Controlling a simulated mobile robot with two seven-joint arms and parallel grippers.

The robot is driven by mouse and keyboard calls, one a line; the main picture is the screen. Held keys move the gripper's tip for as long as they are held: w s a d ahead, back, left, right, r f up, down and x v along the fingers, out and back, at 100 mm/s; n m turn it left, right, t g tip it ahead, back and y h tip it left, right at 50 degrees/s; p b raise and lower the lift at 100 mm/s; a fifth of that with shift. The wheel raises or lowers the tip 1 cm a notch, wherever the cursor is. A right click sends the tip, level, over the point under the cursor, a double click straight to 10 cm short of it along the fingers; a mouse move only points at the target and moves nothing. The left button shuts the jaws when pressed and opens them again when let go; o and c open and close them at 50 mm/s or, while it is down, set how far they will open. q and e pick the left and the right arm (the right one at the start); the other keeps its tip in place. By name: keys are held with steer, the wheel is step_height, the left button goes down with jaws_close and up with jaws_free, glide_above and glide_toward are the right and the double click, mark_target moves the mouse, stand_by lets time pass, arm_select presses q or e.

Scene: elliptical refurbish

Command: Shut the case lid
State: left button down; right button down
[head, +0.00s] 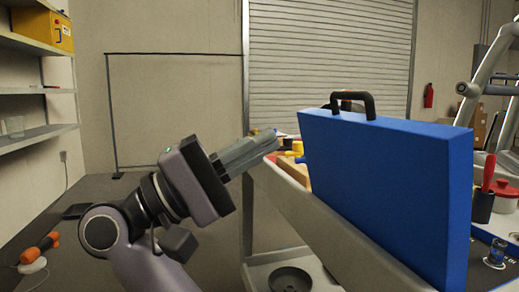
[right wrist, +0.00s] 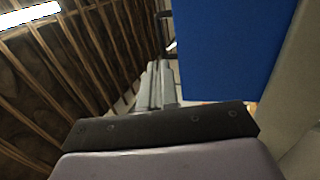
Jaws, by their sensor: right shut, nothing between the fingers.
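The blue case lid (head: 385,190) stands raised and nearly upright at the right of the head view. A black handle (head: 368,103) sits on its top edge. The lid hides most of what lies behind it, and I cannot make out the case bottom. My right gripper (head: 275,140) is shut and empty, to the left of the lid, pointing up and right, at about the height of its upper part. In the right wrist view the shut fingers (right wrist: 160,85) are beside the blue lid (right wrist: 225,50); contact is not clear. My left gripper is not in view.
A pale table edge (head: 325,230) runs below the lid. Yellow and wooden items (head: 291,160) show left of it. A red-lidded pot (head: 503,193) and a dark holder (head: 482,206) stand to the right. A shelf (head: 38,138) is at far left. Open floor lies behind the arm.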

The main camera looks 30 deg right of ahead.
mark_target(347, 97)
steer(key=b+x, duration=0.1)
steer(key=x, duration=0.9)
steer(key=shift+s+d+r, duration=0.1)
steer(key=shift+s+d, duration=0.05)
steer(key=shift+d, duration=0.2)
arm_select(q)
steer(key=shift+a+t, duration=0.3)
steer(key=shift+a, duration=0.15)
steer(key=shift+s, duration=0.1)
arm_select(e)
steer(key=shift+d+r, duration=0.15)
steer(key=shift+d, duration=0.05)
